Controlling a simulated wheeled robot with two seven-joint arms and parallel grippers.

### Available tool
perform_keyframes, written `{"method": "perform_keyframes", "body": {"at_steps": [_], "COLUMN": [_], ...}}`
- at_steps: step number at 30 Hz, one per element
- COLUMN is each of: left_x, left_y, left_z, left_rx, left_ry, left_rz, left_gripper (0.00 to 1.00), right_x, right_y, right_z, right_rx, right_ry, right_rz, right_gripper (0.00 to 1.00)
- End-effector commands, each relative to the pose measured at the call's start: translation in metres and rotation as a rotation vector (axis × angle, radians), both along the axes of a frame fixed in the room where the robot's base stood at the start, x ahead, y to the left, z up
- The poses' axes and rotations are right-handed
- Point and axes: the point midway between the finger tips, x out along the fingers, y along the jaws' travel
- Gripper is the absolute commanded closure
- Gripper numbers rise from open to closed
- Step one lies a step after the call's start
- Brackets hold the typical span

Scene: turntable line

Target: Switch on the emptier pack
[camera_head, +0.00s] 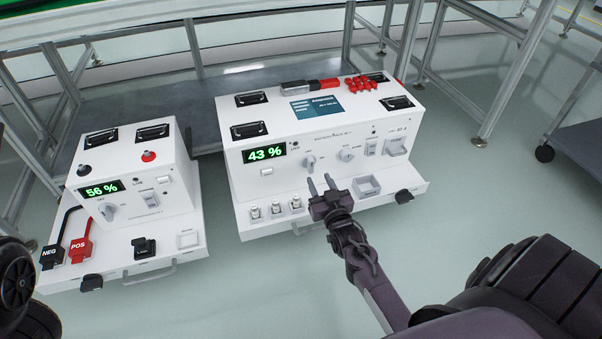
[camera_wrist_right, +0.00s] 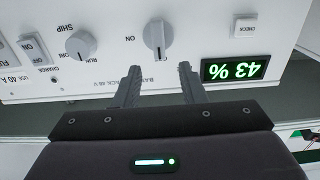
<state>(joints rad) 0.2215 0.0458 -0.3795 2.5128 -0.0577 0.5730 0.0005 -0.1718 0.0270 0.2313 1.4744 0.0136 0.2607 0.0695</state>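Two white battery packs stand side by side. The left pack (camera_head: 150,222) shows 56 % on its green display (camera_head: 101,190). The larger right pack (camera_head: 235,180) shows 43 % on its display (camera_head: 265,152), the lower reading. It also shows upside down in the right wrist view, with a grey rotary knob (camera_wrist_right: 161,38) beside an ON label; the knob shows in the head view (camera_head: 309,162) too. The knob's grip stands upright in the wrist view. My right gripper (camera_head: 320,184) is open and empty, its fingers (camera_wrist_right: 160,78) pointing at the knob, just short of it. My left gripper is out of view.
The right pack's front also carries a second knob (camera_head: 346,155), a rocker switch (camera_head: 371,147) and a ledge with silver terminals (camera_head: 276,209). The left pack has its own knob (camera_head: 107,211) and black and red connectors (camera_head: 80,250). Metal table legs stand behind.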

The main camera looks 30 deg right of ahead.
Motion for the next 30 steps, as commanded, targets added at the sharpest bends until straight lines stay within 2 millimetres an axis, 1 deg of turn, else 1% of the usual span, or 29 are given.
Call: {"method": "perform_keyframes", "body": {"at_steps": [3, 6, 12, 16, 23, 26, 30], "left_x": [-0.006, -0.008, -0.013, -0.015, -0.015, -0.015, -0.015], "left_y": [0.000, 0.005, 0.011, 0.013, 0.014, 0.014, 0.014], "left_z": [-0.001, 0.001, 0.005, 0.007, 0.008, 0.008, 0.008], "left_rx": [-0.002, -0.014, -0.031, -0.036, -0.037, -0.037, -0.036], "left_ry": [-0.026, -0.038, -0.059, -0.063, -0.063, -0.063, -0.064], "left_rz": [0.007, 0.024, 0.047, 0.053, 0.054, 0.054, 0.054], "left_gripper": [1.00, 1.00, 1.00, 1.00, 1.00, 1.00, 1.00], "right_x": [0.019, 0.035, 0.059, 0.066, 0.066, 0.066, 0.066], "right_y": [-0.005, -0.008, -0.014, -0.016, -0.016, -0.016, -0.016], "right_z": [-0.002, -0.003, -0.003, -0.002, -0.001, -0.001, -0.001], "right_rx": [-0.001, 0.000, -0.001, 0.000, 0.000, 0.000, 0.000], "right_ry": [-0.002, -0.002, 0.001, 0.004, 0.004, 0.004, 0.004], "right_rz": [0.000, 0.001, 0.001, 0.001, 0.001, 0.001, 0.001], "right_gripper": [0.63, 0.63, 0.63, 0.63, 0.63, 0.73, 0.92]}}
